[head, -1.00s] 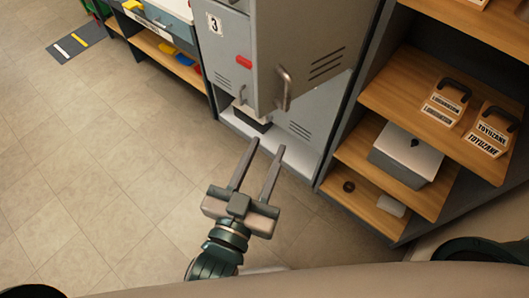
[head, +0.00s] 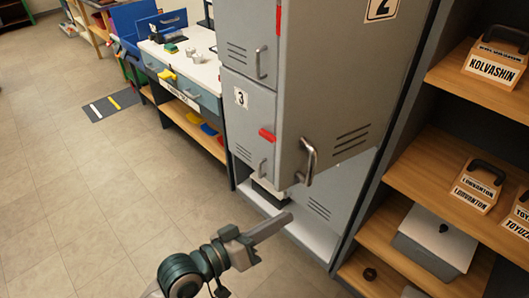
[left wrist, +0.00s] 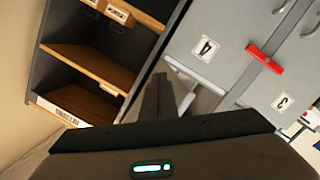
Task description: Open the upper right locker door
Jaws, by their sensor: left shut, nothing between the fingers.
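The upper right locker door (head: 345,100) is grey, with a number 2 plate (head: 381,8) and a metal bar handle (head: 308,162) near its lower left corner. It appears swung out from the locker front, its lower edge jutting forward; its top is out of view. My left gripper (head: 285,219) is shut and empty, below the door and its handle, pointing right, not touching them. In the left wrist view its fingers (left wrist: 157,95) show before the number 4 door (left wrist: 205,48). My right gripper is not in view.
Door 3 (head: 250,125) is at the left, with a red piece (head: 267,134) by it. A dark box (head: 268,197) sits low behind the open door's edge. Wooden shelves (head: 410,170) stand at the right, a workbench (head: 180,60) at the left. Floor in front is clear.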

